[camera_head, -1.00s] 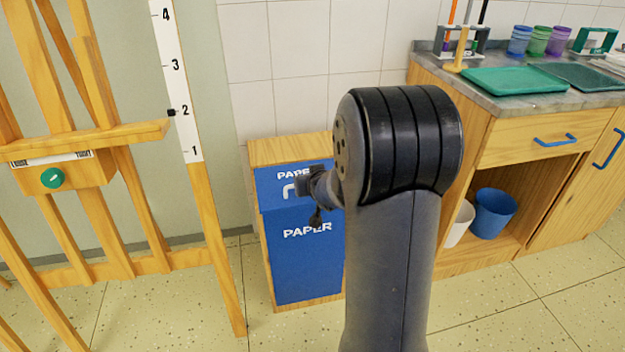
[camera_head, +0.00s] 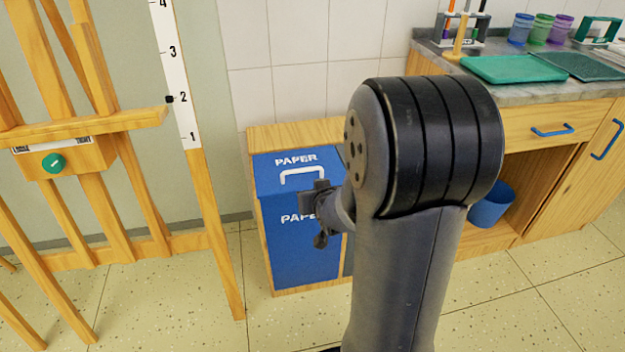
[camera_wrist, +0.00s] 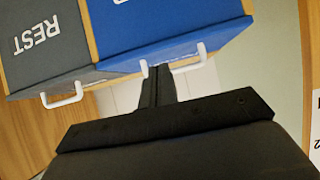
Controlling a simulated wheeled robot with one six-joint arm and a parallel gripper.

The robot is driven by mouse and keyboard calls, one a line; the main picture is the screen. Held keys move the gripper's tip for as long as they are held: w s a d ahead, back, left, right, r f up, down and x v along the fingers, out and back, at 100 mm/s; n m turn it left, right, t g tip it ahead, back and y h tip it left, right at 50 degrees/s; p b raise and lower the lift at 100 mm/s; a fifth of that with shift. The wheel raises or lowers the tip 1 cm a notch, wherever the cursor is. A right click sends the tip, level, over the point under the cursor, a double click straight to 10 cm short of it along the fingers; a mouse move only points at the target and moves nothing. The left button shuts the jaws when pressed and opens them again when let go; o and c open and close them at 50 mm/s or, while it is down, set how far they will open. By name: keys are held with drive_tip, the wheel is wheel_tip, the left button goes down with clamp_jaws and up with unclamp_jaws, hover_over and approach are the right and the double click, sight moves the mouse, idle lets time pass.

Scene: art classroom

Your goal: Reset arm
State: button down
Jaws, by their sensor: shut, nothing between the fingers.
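My gripper (camera_wrist: 158,72) is shut and empty in the wrist view, its dark fingers together in front of the bins. In the head view my arm stands in the middle and hides most of my gripper; a small dark part of the wrist shows left of the arm, in front of the blue paper bin (camera_head: 300,250). The blue bin also shows in the wrist view (camera_wrist: 180,35), its white handle close to the fingertips. Whether they touch cannot be told.
A grey bin marked REST (camera_wrist: 40,45) adjoins the blue one. A wooden easel (camera_head: 95,180) with a numbered strip stands at left. At right is a counter (camera_head: 530,95) with a green tray (camera_head: 512,69), cups and a blue bucket (camera_head: 490,206) below. Floor is free between.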

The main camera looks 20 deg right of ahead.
drive_tip(key=shift+s+f, duration=0.1)
drive_tip(key=shift+s, duration=0.05)
wheel_tip(320, 180, up, 5)
drive_tip(key=p, duration=0.2)
hover_over(307, 170)
drive_tip(key=s, duration=0.3)
drive_tip(key=shift+w+a, duration=0.1)
drive_tip(key=shift+a, duration=0.05)
wheel_tip(307, 170, down, 3)
drive_tip(key=shift+w+f+b, duration=0.15)
drive_tip(key=shift+b, duration=0.7)
drive_tip(key=shift+w+f+g, duration=0.1)
drive_tip(key=shift+f+g, duration=0.2)
drive_tip(key=shift+f, duration=0.45)
drive_tip(key=shift+f, duration=0.1)
